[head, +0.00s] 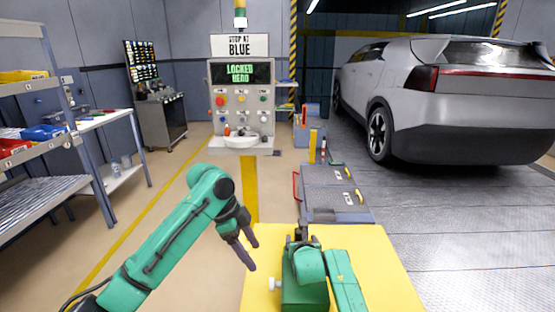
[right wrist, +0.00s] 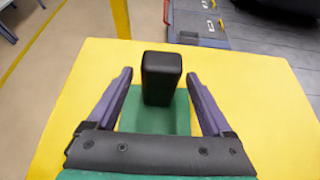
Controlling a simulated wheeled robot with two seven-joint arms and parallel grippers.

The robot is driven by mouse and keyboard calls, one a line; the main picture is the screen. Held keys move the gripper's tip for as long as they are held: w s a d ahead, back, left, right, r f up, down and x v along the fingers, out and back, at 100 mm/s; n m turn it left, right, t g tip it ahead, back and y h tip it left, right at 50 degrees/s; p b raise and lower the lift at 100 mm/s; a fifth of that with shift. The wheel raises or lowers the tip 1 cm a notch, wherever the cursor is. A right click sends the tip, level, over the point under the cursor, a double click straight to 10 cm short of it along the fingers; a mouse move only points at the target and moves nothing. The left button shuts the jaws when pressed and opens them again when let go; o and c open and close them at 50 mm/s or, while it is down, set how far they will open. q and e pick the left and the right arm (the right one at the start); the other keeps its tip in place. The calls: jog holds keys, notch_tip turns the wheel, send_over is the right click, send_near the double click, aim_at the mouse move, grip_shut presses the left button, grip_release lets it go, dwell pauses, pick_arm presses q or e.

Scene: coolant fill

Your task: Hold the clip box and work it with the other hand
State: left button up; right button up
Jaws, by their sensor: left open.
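A dark green box with a white knob (head: 272,284), which I take as the clip box (head: 303,296), is on the yellow table at the bottom of the head view, partly hidden by my right arm. In the right wrist view a black block (right wrist: 160,75) stands up from a green body (right wrist: 160,122). My right gripper (right wrist: 159,76) is open, its fingers either side of the black block with gaps. In the head view it is small and mostly hidden. My left gripper (head: 252,252) is open and empty, left of the box and apart from it.
The yellow table top (head: 375,255) is clear to the right. A silver car (head: 450,100) is at right; shelves (head: 40,190) stand at left.

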jog(key=shift+s+f, duration=0.15)
jog(key=shift+f, duration=0.15)
